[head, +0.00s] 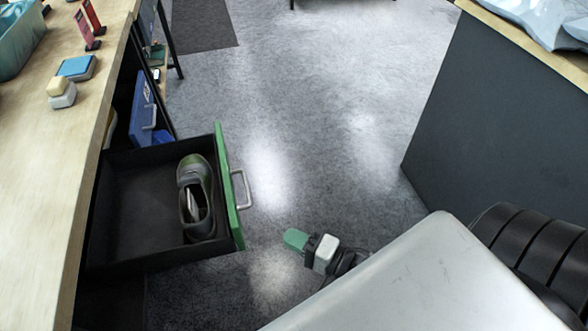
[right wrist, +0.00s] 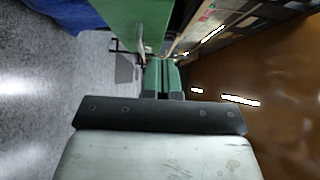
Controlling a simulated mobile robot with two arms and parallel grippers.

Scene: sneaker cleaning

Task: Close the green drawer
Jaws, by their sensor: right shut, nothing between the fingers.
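The green drawer (head: 228,180) stands pulled out of the cabinet under the left table in the head view. Its green front has a pale metal handle (head: 241,190), and its dark inside holds a sneaker (head: 196,198). My right gripper (head: 293,239), with green fingers, is shut and empty. It is outside the drawer, to the right of the front and a little lower in the picture, apart from it. In the right wrist view the shut fingers (right wrist: 161,76) show below the green drawer front (right wrist: 115,40). My left gripper is not in view.
A blue drawer (head: 145,105) is beyond the green one. The wooden table (head: 50,160) carries a teal bin (head: 18,40), a blue block (head: 76,67) and small items. A dark-sided counter (head: 490,120) stands at the right. Grey floor (head: 300,110) between is clear.

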